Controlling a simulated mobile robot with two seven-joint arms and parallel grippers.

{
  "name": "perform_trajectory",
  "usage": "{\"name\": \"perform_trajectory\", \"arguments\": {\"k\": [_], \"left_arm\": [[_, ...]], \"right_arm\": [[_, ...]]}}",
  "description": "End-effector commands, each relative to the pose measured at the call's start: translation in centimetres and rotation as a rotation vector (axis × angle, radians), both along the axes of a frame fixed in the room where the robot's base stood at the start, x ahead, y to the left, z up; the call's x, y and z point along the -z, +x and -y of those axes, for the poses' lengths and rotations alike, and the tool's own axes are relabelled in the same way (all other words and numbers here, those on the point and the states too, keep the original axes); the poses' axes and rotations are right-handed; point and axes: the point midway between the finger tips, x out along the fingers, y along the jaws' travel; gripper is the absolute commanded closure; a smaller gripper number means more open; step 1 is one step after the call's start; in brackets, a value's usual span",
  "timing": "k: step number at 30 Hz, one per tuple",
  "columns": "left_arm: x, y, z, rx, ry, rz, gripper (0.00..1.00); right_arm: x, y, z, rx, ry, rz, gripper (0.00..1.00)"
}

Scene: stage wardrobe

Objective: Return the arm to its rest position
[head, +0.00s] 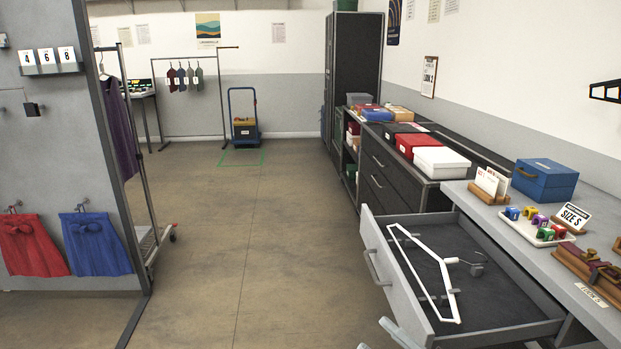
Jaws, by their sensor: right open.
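The rest of that arm is out of the picture. My left gripper is not in view. A grey drawer (371,235) under the counter stands pulled out, with a bar handle on its front. A white clothes hanger (436,272) with a grey hook lies in the drawer on the dark lining.
A dark cabinet (393,183) with boxes stands behind. A clothes rail (133,150) and partition stand left. The aisle floor (245,250) is clear.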

Motion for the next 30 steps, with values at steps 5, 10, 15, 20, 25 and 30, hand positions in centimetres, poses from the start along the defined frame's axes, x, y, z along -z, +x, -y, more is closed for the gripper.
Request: {"name": "perform_trajectory", "arguments": {"k": [5, 10, 15, 20, 25, 30], "left_arm": [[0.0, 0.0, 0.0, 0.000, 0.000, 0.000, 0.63], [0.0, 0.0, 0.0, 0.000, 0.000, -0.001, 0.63], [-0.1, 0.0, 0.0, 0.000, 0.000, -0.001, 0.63], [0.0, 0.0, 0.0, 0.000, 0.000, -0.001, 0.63], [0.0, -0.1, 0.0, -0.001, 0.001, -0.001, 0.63], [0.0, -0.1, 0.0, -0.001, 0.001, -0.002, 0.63]], "right_arm": [[7.8, -1.1, 4.0, 0.272, 0.167, -0.400, 0.57], [16.5, -5.7, 7.3, 0.494, 0.265, -0.799, 0.57], [22.6, -11.4, 8.9, 0.628, 0.313, -1.103, 0.57], [24.8, -14.3, 9.4, 0.676, 0.330, -1.234, 0.57], [25.1, -14.6, 9.4, 0.682, 0.331, -1.251, 0.57], [25.1, -14.6, 9.4, 0.681, 0.329, -1.249, 0.57]]}}
